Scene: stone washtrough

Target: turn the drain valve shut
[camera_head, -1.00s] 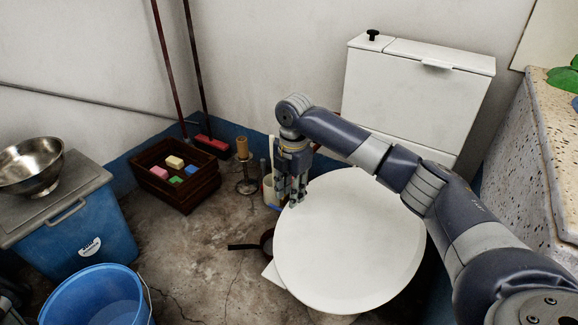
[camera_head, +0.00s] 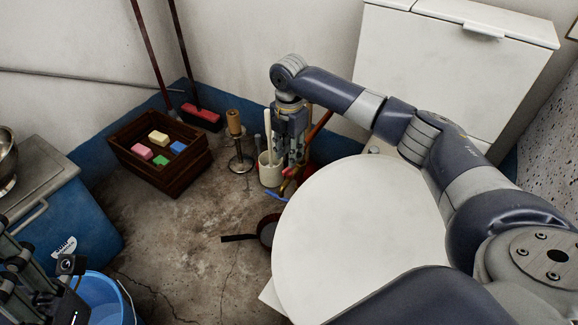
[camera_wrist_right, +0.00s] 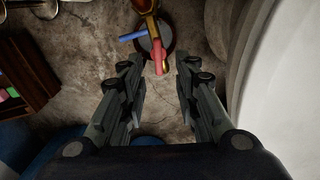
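A brass fitting (camera_wrist_right: 147,6) with a red handle (camera_wrist_right: 158,54) and a blue bar (camera_wrist_right: 132,36) shows at the top of the right wrist view; I take it for the drain valve. The red handle points down between my fingers. In the head view the brass (camera_head: 290,183) and blue bar (camera_head: 276,195) show low beside the white round lid, partly hidden by my gripper. My right gripper (camera_wrist_right: 163,66) is open and empty, its fingers on either side of the red handle's end, not visibly touching. My left gripper (camera_head: 66,284) shows partly at lower left; its fingers are unclear.
The white round lid (camera_head: 360,235) is close right of the right gripper. Some floor is bare.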

